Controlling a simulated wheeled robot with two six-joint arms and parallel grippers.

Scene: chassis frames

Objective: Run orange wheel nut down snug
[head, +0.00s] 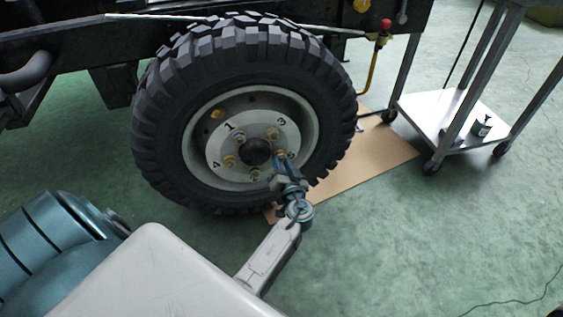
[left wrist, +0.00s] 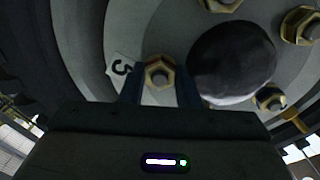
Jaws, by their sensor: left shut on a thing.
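The wheel (head: 165,125) stands upright with a pale hub plate (head: 222,140), marked with numbers, around a dark round hub cap (head: 255,151). An orange-gold nut (head: 281,154) sits on its stud by the number 5, at the right of the plate. My left gripper (head: 279,160) is shut on this nut. In the left wrist view the nut (left wrist: 160,74) lies between the two blue fingers, beside the 5 label. Its seating against the plate cannot be told. My right gripper is not in view.
Other gold nuts sit around the hub, such as one by the 3 (head: 271,133). The hub cap (left wrist: 232,62) is close beside my fingers. A metal cart (head: 440,115) stands at the right. A brown board (head: 375,160) lies under the wheel. Open green floor is at right.

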